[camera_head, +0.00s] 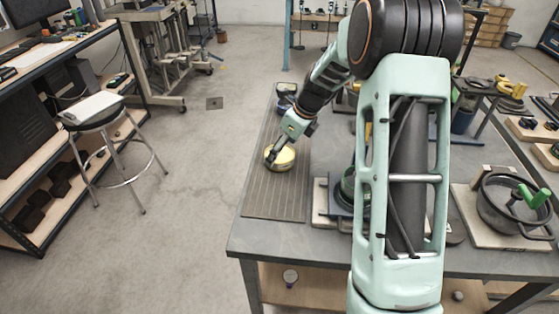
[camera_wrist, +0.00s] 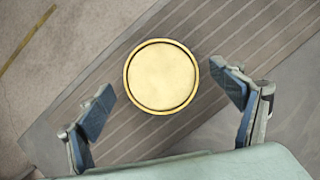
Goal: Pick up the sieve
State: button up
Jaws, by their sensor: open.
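The sieve seems to be the round, shallow, brass-coloured piece (camera_head: 280,157) on the ribbed mat at the left side of the workbench. In the wrist view this round piece (camera_wrist: 161,76) shows from above, with a raised rim and a plain pale-yellow face; no mesh can be made out. My gripper (camera_head: 283,148) is right above it in the head view. In the wrist view my gripper (camera_wrist: 168,100) is open, with one blue-padded finger on each side of the piece and a gap on both sides. Neither finger visibly touches it.
The ribbed mat (camera_head: 272,206) is bare in front of the piece. A small dark container (camera_head: 287,92) stands at the mat's far end. A pot with a green-handled tool (camera_head: 510,201) stands at the right. A stool (camera_head: 100,118) stands on the floor at the left.

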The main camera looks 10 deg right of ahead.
jog(key=shift+x, duration=1.1)
jog(key=c, duration=1.2)
jog(key=shift+c, duration=0.8)
jog(key=shift+r, duration=0.15)
